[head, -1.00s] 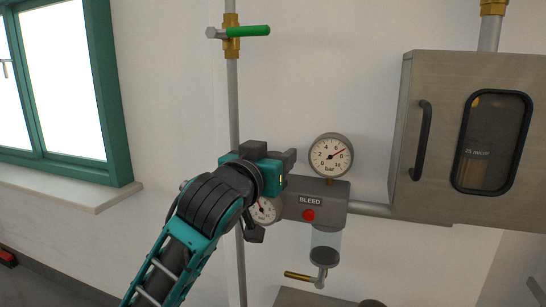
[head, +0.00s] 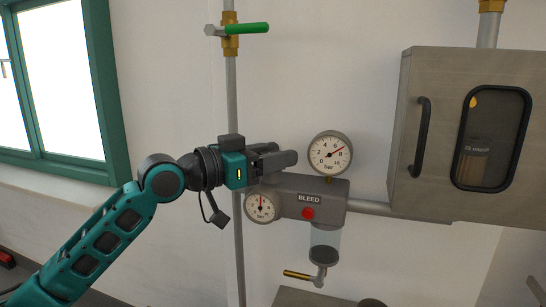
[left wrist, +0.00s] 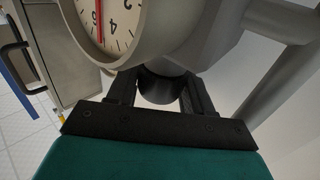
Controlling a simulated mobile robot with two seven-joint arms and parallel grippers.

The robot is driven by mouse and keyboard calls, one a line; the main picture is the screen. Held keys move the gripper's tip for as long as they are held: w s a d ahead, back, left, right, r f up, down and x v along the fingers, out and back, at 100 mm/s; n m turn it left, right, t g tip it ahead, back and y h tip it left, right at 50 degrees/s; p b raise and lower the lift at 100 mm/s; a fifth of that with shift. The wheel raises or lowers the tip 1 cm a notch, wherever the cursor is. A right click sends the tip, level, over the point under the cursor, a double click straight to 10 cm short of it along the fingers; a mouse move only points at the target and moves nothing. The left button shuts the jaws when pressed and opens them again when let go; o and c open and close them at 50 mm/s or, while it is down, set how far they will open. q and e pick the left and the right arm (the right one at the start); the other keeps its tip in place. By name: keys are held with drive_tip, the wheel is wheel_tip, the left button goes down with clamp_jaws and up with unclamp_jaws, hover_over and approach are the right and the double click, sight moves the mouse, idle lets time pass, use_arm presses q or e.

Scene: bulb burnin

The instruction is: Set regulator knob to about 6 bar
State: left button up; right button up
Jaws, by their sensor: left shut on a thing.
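My left gripper (head: 281,161) is at the left end of the grey regulator body (head: 328,188), just above the small lower gauge (head: 262,207). In the left wrist view its fingers are shut on a dark round knob (left wrist: 160,90) beside the lower gauge (left wrist: 98,28), which appears upside down. In the head view the fingers hide the knob. The lower gauge's red needle points almost straight up, about between 4 and 6. The upper gauge (head: 330,154) has its red needle to the upper right, about between 6 and 8. My right gripper is not in view.
A red BLEED button (head: 308,213) is on the body's front, with a clear bowl (head: 325,240) and brass drain lever (head: 298,275) below. A green-handled valve (head: 248,29) is on the pipe above. A steel cabinet (head: 440,130) stands right. The wall between window and pipe is clear.

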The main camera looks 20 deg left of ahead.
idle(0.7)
use_arm(q)
drive_tip(key=o, duration=1)
drive_tip(key=shift+c, duration=0.2)
drive_tip(key=shift+r, duration=0.1)
drive_tip(key=shift+n+t+y, duration=0.3)
drive_tip(key=shift+y, duration=0.1)
